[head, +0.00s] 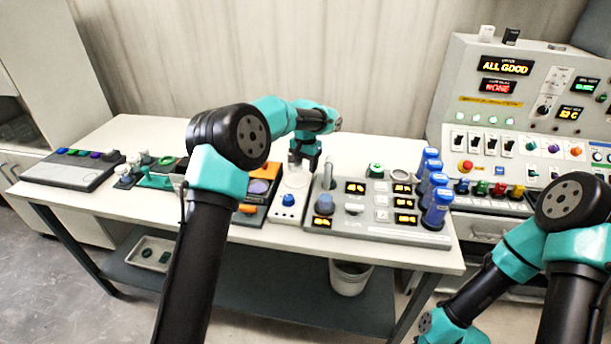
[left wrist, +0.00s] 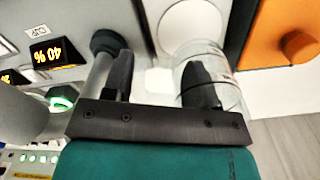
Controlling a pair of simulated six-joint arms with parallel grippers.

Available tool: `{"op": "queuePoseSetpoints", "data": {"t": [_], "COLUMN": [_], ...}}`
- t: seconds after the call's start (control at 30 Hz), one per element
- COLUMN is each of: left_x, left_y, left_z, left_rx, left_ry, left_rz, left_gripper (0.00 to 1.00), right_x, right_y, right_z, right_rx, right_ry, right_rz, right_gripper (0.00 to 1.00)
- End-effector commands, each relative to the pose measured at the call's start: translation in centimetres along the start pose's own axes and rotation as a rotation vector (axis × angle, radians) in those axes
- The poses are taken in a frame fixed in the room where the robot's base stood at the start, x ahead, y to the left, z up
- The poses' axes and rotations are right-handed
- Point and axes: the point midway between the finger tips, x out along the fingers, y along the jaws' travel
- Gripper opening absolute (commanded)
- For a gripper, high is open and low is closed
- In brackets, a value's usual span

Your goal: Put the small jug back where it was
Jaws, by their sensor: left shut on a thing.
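My left gripper (head: 303,163) is over the back of the table, above the narrow white unit with a blue knob (head: 288,200). In the left wrist view its two dark fingers (left wrist: 158,82) stand apart, and a clear glass-like jug (left wrist: 228,88) surrounds or overlaps the right-hand finger. The gripper is shut on this small jug, but the exact grip is hard to make out. The jug cannot be picked out clearly in the head view. My right gripper is out of view; only its arm shows at the lower right.
A grey pipe (head: 328,172) rises just right of the left gripper, from a panel with lit displays (head: 355,222). Several blue-capped bottles (head: 437,207) stand at its right end. A control console (head: 520,120) stands right.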

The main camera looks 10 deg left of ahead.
Motion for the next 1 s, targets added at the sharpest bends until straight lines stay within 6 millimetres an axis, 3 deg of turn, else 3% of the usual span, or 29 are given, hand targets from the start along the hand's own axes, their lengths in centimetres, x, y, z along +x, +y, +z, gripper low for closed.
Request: {"op": "queuePoseSetpoints", "data": {"t": [0.33,0.8,0.83,1.0], "left_x": [4.5,5.1,5.1,5.1], "left_y": [0.0,0.0,0.0,0.0], "left_z": [0.1,0.1,0.0,0.1], "left_rx": [0.001,0.0,0.0,0.0], "left_ry": [-0.003,-0.001,-0.001,-0.001], "left_rz": [0.0,0.0,0.0,0.0], "left_gripper": [0.2,0.2,0.55,0.71], "right_x": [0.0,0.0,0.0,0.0], "right_y": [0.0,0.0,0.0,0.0], "right_z": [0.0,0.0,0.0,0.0], "right_rx": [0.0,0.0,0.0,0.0], "right_ry": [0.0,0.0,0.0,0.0], "right_rz": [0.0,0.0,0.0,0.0], "right_gripper": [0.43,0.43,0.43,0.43]}}
